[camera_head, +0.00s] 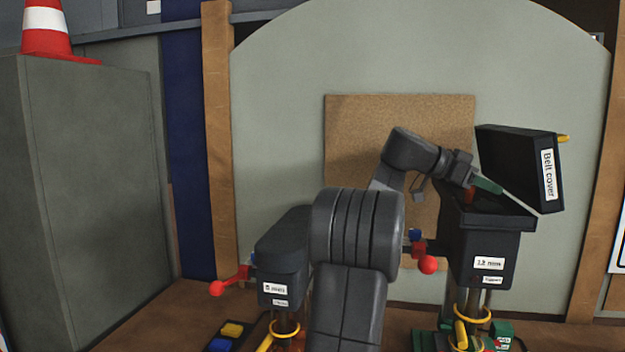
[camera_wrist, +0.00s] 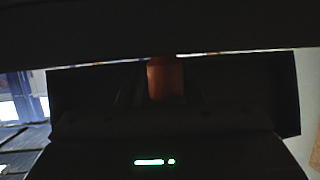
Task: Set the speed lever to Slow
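The right machine has a dark head (camera_head: 485,245) with a white label that seems to read "12 mm". Its black lid, labelled "Belt cover" (camera_head: 548,174), stands raised. My gripper (camera_head: 470,188) is over the opening under the lid, by a small red piece (camera_head: 469,196), possibly the speed lever's knob. In the wrist view a reddish-brown upright piece (camera_wrist: 165,79) stands in the middle between dark shapes that may be my fingers. The view is too dark to show whether they touch it. No Slow marking can be read.
A second dark machine (camera_head: 284,250) stands to the left, with a red-balled handle (camera_head: 217,288). The right machine also has a red-balled handle (camera_head: 428,265). A grey cabinet (camera_head: 90,200) with a traffic cone (camera_head: 46,32) is at far left. A brown board (camera_head: 345,130) is behind.

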